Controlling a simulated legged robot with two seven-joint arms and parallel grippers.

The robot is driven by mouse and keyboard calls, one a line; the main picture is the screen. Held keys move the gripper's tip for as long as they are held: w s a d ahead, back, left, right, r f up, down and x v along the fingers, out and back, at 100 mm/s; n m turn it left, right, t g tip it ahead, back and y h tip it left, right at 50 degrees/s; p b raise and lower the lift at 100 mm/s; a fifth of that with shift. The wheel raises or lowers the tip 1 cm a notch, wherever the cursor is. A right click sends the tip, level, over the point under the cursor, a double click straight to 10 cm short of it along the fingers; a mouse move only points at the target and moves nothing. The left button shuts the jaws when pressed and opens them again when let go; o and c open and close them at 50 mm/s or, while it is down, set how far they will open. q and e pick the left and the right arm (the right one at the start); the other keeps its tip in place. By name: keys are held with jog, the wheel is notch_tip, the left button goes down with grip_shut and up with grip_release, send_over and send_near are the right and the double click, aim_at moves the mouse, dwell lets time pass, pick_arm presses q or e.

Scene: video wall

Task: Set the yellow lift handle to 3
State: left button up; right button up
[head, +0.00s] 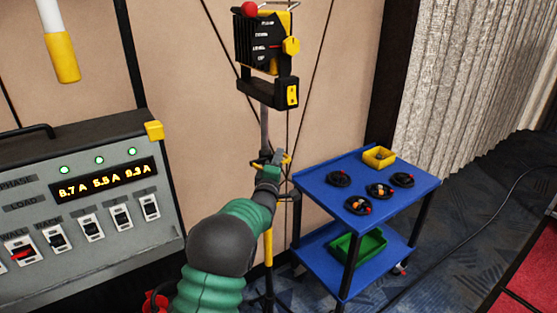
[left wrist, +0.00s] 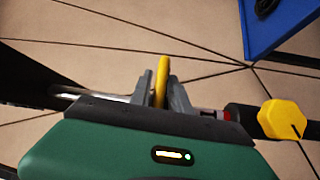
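The yellow lift handle (head: 286,161) is on a thin upright stand (head: 264,130), low in the head view's middle. My left gripper (head: 272,160) reaches up to it. In the left wrist view, the handle shows as a yellow bar (left wrist: 162,78) between the two grey fingers (left wrist: 161,92), which look closed against its sides. The gripper hides part of the handle in the head view. A black and yellow box (head: 262,42) with small labels and a yellow knob (head: 291,46) tops the stand. I cannot read any 3 on it. My right gripper is not in view.
A blue cart (head: 318,172) with small black dishes and a yellow bin stands close on the right. A grey power box (head: 95,185) with switches stands on the left. A yellow knob (left wrist: 282,119) is right of the fingers in the wrist view. Thin cables cross the wall.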

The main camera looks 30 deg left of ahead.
pick_arm(q)
grip_shut()
jog(key=shift+r, duration=0.1)
dwell(1.0)
